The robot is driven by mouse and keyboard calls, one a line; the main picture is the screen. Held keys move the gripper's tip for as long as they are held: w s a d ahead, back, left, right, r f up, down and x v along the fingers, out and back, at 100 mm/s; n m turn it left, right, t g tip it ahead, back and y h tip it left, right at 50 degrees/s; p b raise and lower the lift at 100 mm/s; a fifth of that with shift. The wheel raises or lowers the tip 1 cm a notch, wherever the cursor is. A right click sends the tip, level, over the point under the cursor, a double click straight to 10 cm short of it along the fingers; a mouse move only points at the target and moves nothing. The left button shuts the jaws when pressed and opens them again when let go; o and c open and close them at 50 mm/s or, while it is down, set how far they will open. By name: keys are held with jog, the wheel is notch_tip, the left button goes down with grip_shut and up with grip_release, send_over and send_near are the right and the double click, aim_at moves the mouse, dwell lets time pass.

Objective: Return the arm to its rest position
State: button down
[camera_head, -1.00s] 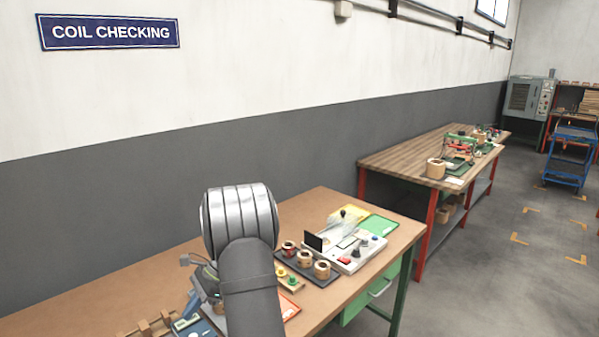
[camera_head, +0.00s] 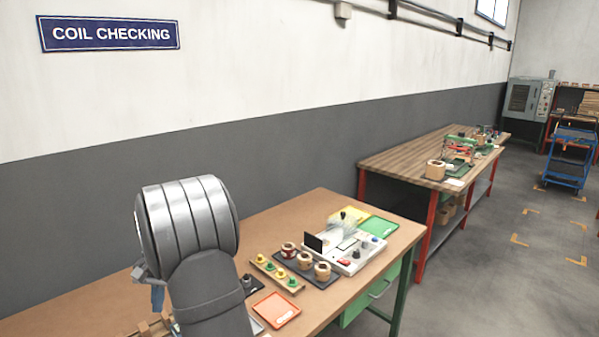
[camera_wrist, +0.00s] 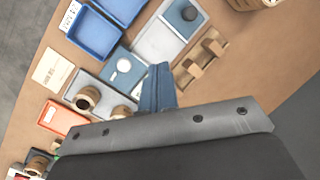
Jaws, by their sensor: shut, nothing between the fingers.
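My gripper (camera_wrist: 160,72) shows in the wrist view as two blue fingers pressed together, with nothing between them. It hangs over the brown workbench (camera_wrist: 125,45), apart from the things on it. In the head view my arm's silver joint and dark link stand over the left part of the bench (camera_head: 262,215). A small blue part of the gripper (camera_head: 157,298) shows left of the link; the rest is hidden behind the arm.
Coils on a dark tray (camera_head: 306,268), a white tester (camera_head: 350,255), a rack with coloured pegs (camera_head: 277,272) and an orange tray (camera_head: 276,310) stand right of my arm. Blue bins (camera_wrist: 95,35) and a wooden stand (camera_wrist: 200,62) lie near the gripper. The air above is clear.

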jog(key=s+a+r+n+t+h, duration=0.1)
jog(key=s+a+r+n+t, duration=0.1)
jog(key=a+r+n, duration=0.2)
jog(key=shift+s+a+r+n+t+h, duration=0.15)
jog(key=shift+s+n+t+h, duration=0.2)
jog(key=shift+n, duration=1.25)
jog(key=c, duration=1.8)
grip_release()
jog(key=shift+s+a, duration=0.2)
jog(key=shift+a, duration=0.05)
jog(key=o, duration=0.7)
jog(key=shift+s+a, duration=1.2)
jog(key=o, duration=0.4)
jog(key=shift+s+a, duration=0.2)
jog(key=o, duration=0.7)
notch_tip(320, 180, down, 2)
jog(key=shift+f, duration=0.25)
jog(key=shift+c, duration=0.2)
jog(key=shift+o, duration=0.2)
notch_tip(320, 180, down, 8)
jog(key=shift+d+r, duration=0.1)
jog(key=shift+r, duration=0.15)
